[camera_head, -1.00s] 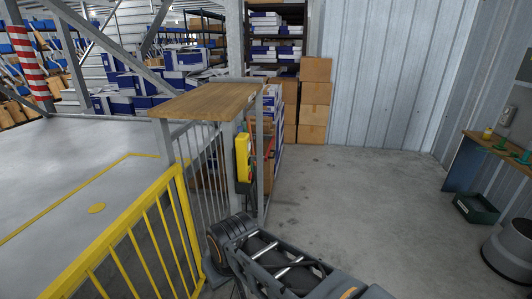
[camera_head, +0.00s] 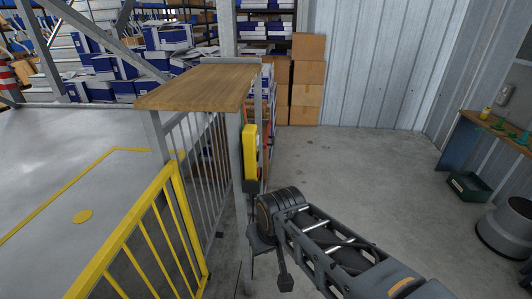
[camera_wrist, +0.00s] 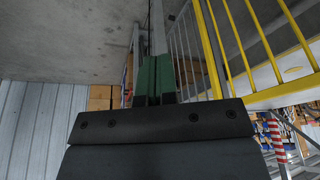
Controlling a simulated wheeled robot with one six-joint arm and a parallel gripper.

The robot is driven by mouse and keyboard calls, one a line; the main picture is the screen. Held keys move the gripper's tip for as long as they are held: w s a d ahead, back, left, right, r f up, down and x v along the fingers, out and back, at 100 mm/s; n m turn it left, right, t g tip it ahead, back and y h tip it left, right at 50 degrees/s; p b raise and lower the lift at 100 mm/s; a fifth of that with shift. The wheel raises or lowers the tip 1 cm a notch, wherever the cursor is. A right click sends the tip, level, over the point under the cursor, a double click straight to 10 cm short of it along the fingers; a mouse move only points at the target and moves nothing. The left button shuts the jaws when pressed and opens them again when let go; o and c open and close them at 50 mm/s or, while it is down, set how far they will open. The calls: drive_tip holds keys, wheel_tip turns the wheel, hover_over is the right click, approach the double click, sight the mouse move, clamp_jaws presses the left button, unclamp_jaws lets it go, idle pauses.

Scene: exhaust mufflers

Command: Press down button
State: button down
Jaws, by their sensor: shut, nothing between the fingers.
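A yellow control box (camera_head: 250,158) with a dark edge is fixed upright to the grey post below the wooden top. A small red detail shows on its right side, but I cannot make out a separate button. My arm reaches in from the lower right of the head view, and its wrist is just below and right of the box, apart from it in the picture. In the wrist view my gripper (camera_wrist: 154,80) shows as two green fingers close together, shut and empty. The box is not clearly visible in the wrist view.
A yellow railing (camera_head: 140,235) and grey bars stand left of the post, close to my arm. A wooden top (camera_head: 200,87) overhangs the box. Stacked cartons (camera_head: 307,80) stand behind. A green crate (camera_head: 473,187) is at the right; the floor between is clear.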

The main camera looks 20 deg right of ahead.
drive_tip(key=w+d+r+m+t+y, duration=0.1)
drive_tip(key=w+d+r, duration=0.25)
drive_tip(key=w, duration=0.25)
drive_tip(key=w+d+r+m+y, duration=0.1)
drive_tip(key=w+d+r+m, duration=0.1)
drive_tip(key=w+r, duration=0.3)
drive_tip(key=m+t+p, duration=0.2)
approach(258, 157)
drive_tip(key=s+d+r, duration=0.1)
drive_tip(key=s+d, duration=0.2)
drive_tip(key=d, duration=0.4)
drive_tip(key=shift+w+a+r+y, duration=0.1)
drive_tip(key=shift+a+y, duration=0.15)
drive_tip(key=shift+y, duration=0.15)
drive_tip(key=w+a+f+p, duration=0.2)
drive_tip(key=w+a+f, duration=0.3)
drive_tip(key=w+f, duration=0.2)
drive_tip(key=shift+w+a+f, duration=0.3)
drive_tip(key=shift+a+f, duration=0.1)
drive_tip(key=shift+f, duration=0.1)
drive_tip(key=shift+w, duration=0.1)
